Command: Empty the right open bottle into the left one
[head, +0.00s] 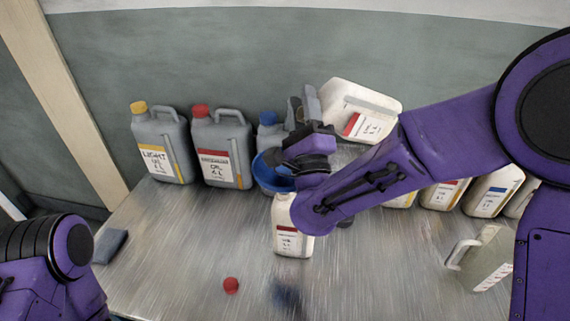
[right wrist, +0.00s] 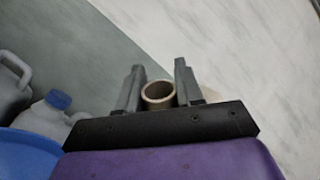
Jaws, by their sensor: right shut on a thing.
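The left bottle (head: 290,238), white with a red-striped label, stands upright on the table. A blue funnel (head: 268,180) sits over its top, partly hidden by my right arm. My right gripper (head: 308,103) is shut on the right bottle (head: 362,108), also white with a red stripe, and holds it tilted in the air above and right of the funnel. In the right wrist view, the open round neck (right wrist: 158,95) shows between the fingers (right wrist: 158,85), and the funnel (right wrist: 28,155) is at lower left. No oil stream is visible. My left gripper is out of view.
Grey canisters with yellow (head: 162,148), red (head: 222,150) and blue caps (head: 268,118) stand along the back. Several white bottles (head: 493,192) stand at back right; another white container (head: 483,262) is at right. A red cap (head: 231,285) and a grey cloth-like piece (head: 110,245) lie in front.

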